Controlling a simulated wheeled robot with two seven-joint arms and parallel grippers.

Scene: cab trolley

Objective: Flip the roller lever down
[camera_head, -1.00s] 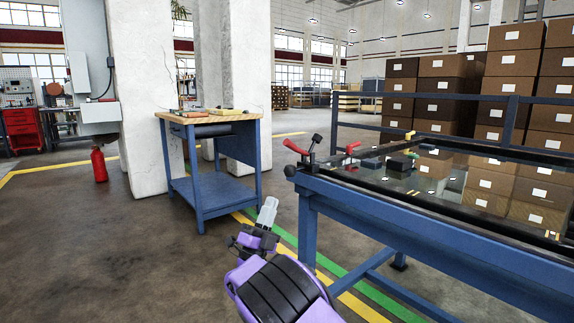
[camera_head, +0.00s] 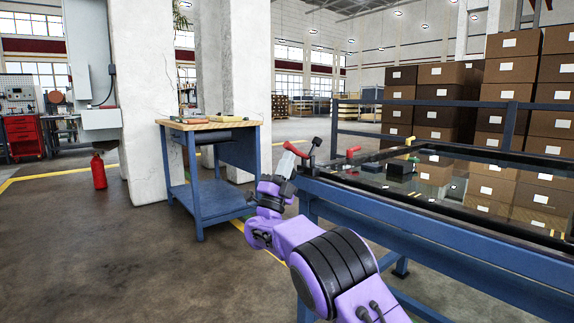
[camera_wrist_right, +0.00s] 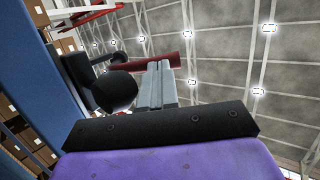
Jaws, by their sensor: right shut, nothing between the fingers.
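My right gripper (camera_head: 286,161) is shut and empty at the near left corner of the blue-framed trolley (camera_head: 420,224). Its grey fingertips are beside or just below a red-handled lever (camera_head: 296,150), which slants up to the left. In the right wrist view the shut fingers (camera_wrist_right: 155,84) point at the red handle (camera_wrist_right: 176,60); I cannot tell whether they touch it. A black round knob (camera_wrist_right: 114,91) is close beside the fingers. A black-tipped lever (camera_head: 316,142) stands up just right of the red one. My left gripper is not in view.
Another red handle (camera_head: 353,151) and dark blocks (camera_head: 400,168) are on the trolley top. A blue workbench (camera_head: 213,190) stands left of my right arm. Stacked cardboard boxes (camera_head: 515,125) are behind the trolley. Floor at the left is open.

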